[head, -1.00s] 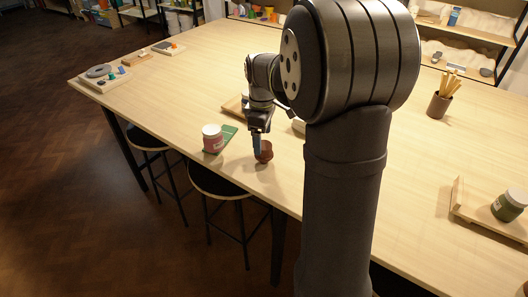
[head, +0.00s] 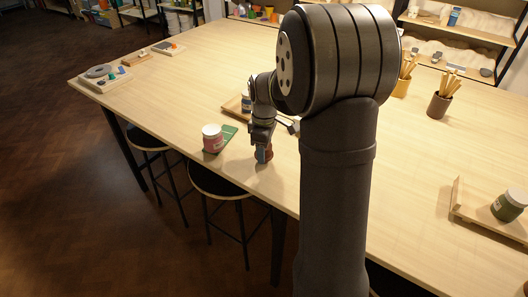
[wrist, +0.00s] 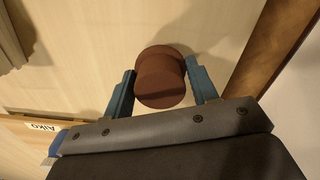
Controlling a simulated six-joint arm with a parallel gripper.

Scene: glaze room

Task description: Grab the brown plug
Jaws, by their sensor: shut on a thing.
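The brown plug (wrist: 160,78) is a short, round, stepped piece between the two blue fingers of my gripper (wrist: 163,88) in the wrist view. The fingers are shut on its sides. In the head view my gripper (head: 263,155) is low over the table near its front edge, and the plug (head: 268,155) shows only in part behind a finger. I cannot tell whether the plug still touches the table.
A wooden tray (head: 234,108) with a jar lies behind. Stools stand below the front edge.

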